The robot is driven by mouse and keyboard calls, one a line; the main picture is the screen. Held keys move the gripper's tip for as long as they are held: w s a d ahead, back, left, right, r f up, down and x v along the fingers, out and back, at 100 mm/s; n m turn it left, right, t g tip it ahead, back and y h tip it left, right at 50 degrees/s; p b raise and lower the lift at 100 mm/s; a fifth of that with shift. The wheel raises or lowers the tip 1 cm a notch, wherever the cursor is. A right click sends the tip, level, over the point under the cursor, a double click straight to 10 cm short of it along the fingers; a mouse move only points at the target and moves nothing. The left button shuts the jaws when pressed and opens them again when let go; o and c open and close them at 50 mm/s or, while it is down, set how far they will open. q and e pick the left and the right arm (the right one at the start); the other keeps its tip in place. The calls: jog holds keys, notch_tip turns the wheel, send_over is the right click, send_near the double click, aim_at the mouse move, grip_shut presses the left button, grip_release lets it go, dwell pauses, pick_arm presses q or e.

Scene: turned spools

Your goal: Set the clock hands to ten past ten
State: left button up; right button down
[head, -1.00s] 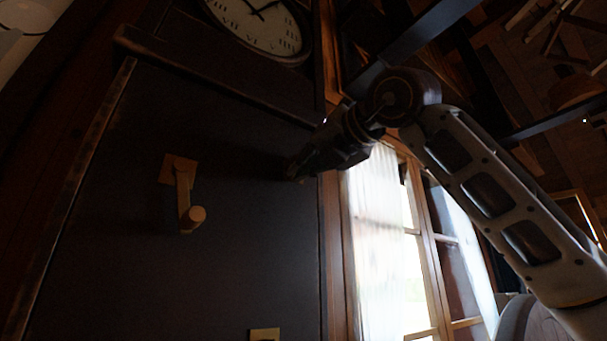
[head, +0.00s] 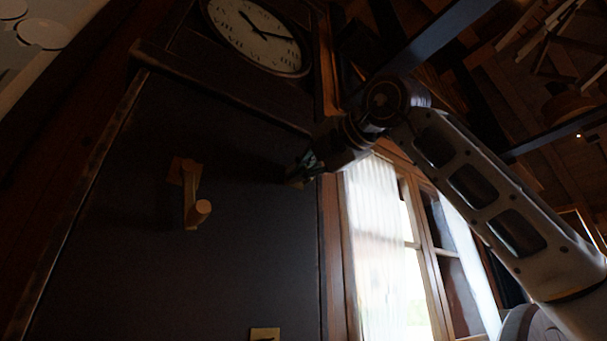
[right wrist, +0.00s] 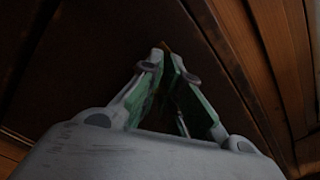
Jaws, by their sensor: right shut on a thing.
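The clock (head: 258,58) is at the top of the head view, with a pale round face and Roman numerals, seen obliquely from below. One dark hand points to the upper left, and a longer one points right and slightly down. My right gripper (head: 297,179) is at the right edge of the dark panel below the clock. In the right wrist view its fingers (right wrist: 168,60) come together at the tips on a small brass-coloured piece (right wrist: 166,46), mostly hidden by the fingers. My left gripper is out of view.
A crank handle (head: 191,202) on a square plate is fixed to the dark panel (head: 120,230), left of my right gripper. Another small plate (head: 264,334) is at the bottom edge. A bright curtained window (head: 385,250) is to the right.

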jog(key=c, duration=1.7)
grip_release()
jog(key=o, duration=0.7)
jog(key=shift+s+d, duration=0.15)
jog(key=shift+d, duration=0.15)
jog(key=shift+c, duration=0.2)
jog(key=o, duration=0.3)
jog(key=shift+s, duration=0.25)
jog(key=v, duration=1.1)
